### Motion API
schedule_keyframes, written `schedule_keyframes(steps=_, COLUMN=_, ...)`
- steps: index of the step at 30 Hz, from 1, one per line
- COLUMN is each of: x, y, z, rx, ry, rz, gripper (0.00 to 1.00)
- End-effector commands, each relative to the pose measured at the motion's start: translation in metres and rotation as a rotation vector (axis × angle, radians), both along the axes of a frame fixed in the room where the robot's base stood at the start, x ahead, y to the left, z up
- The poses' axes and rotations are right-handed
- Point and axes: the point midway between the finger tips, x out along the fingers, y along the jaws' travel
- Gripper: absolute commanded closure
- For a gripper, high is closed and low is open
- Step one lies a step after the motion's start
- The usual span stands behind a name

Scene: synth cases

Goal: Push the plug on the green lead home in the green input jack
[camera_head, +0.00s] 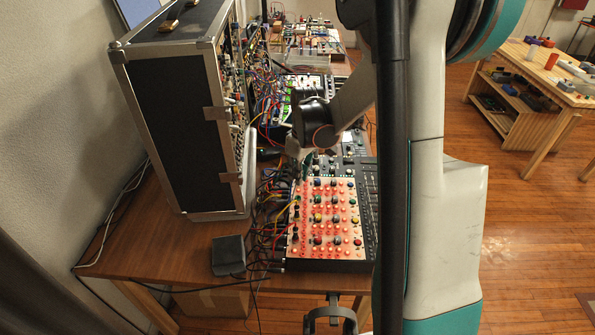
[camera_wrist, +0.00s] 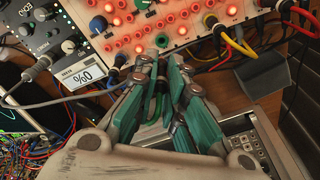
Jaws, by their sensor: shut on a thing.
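In the wrist view my gripper (camera_wrist: 163,56) is shut on the plug of the green lead, with its fingertips close to the edge of a pale panel (camera_wrist: 178,28). The green lead (camera_wrist: 154,106) runs back between the fingers. In the head view my gripper (camera_head: 305,171) is at the far left corner of the same panel (camera_head: 327,220), and the plug is too small to tell.
Yellow and red leads (camera_wrist: 238,42) are plugged in close to the right of my gripper in the wrist view. A grey plug (camera_wrist: 37,68) and small display (camera_wrist: 82,78) are at left. In the head view a tall black case (camera_head: 180,115) with many cables stands left of my gripper.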

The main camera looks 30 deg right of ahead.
Motion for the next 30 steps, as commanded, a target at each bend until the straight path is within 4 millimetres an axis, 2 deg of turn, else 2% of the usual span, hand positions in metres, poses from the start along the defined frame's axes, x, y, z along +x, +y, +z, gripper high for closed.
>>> schedule_keyframes(steps=1, x=0.000, y=0.000, z=-0.008, rx=0.000, ry=0.000, rz=0.000, gripper=1.00)
schedule_keyframes(steps=6, x=0.000, y=0.000, z=-0.022, rx=0.000, ry=0.000, rz=0.000, gripper=1.00)
schedule_keyframes(steps=18, x=0.000, y=0.000, z=-0.041, rx=-0.001, ry=0.000, rz=0.000, gripper=1.00)
schedule_keyframes(steps=30, x=0.000, y=0.000, z=-0.043, rx=-0.001, ry=0.000, rz=0.000, gripper=1.00)
